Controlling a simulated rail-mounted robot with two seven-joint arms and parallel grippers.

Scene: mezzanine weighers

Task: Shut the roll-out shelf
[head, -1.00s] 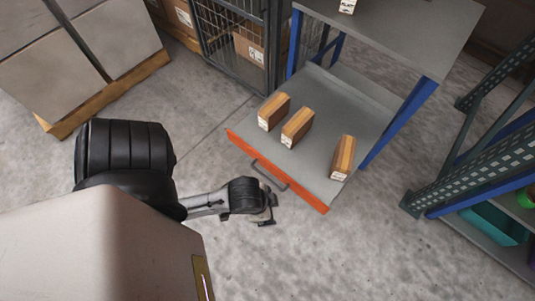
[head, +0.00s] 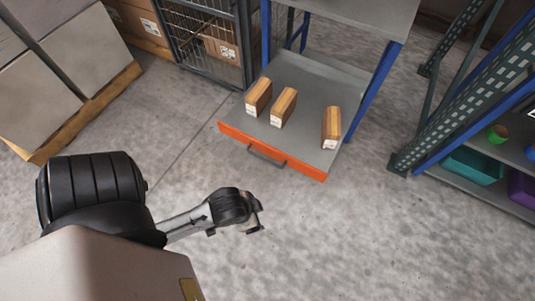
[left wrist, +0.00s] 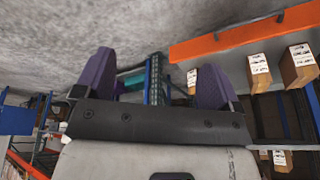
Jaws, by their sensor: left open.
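The roll-out shelf (head: 305,107) is a grey tray with an orange front edge and a dark bar handle (head: 267,157). It sticks out of a blue-legged rack (head: 372,90), low over the floor. Three brown boxes stand on it: left (head: 258,97), middle (head: 283,107) and right (head: 331,127). My left gripper (head: 256,222) is in front of the handle, apart from it and empty. In the left wrist view its purple fingers (left wrist: 152,78) are spread, with the orange front (left wrist: 235,41) and handle (left wrist: 280,17) beyond at upper right. My right gripper is not in view.
A wire cage (head: 205,45) with cartons stands left of the rack. A pallet of large grey boxes (head: 75,55) is at far left. A shelving unit (head: 450,140) with coloured bins is at right. The concrete floor in front is clear.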

